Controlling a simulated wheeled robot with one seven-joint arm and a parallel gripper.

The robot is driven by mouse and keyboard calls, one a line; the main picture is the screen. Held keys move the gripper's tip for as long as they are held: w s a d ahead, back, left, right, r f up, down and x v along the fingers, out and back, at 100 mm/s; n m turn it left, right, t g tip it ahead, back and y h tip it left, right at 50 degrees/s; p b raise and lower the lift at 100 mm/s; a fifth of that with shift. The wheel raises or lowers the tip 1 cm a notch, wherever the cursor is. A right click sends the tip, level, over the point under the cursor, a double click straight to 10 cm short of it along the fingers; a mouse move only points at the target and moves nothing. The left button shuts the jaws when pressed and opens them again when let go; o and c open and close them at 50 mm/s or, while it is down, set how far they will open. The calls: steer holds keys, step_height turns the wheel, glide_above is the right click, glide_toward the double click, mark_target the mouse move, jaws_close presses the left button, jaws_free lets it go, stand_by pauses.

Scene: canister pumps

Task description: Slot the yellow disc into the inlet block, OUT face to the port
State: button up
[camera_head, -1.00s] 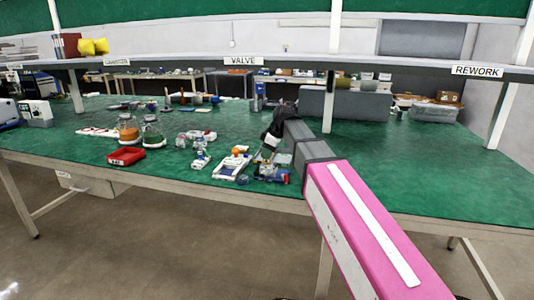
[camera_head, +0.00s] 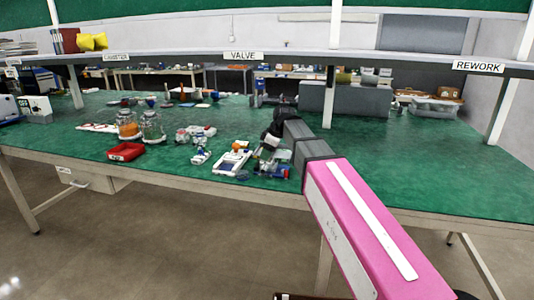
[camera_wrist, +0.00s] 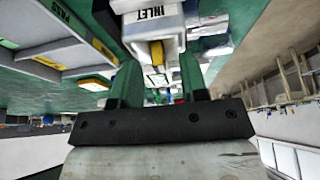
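In the wrist view the white inlet block (camera_wrist: 140,30), marked INLET, is straight ahead of my gripper (camera_wrist: 162,72). A yellow piece (camera_wrist: 157,52), likely the yellow disc seen nearly edge-on, shows at the block's near side, between the fingers' lines. The two green fingers stand wide apart, with visible gaps to the yellow piece. Its OUT face cannot be read, and I cannot tell how deep it sits. In the head view my gripper is over the small parts at the bench's front edge, mostly hidden by the arm.
A white tray (camera_head: 231,161) with blue parts lies left of my gripper. A grey box (camera_head: 350,103) stands behind my arm. The green bench top is clear at right (camera_head: 440,165).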

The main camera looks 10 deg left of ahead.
steer(key=v, duration=1)
steer(key=shift+r, duration=0.35)
steer(key=shift+d, duration=0.1)
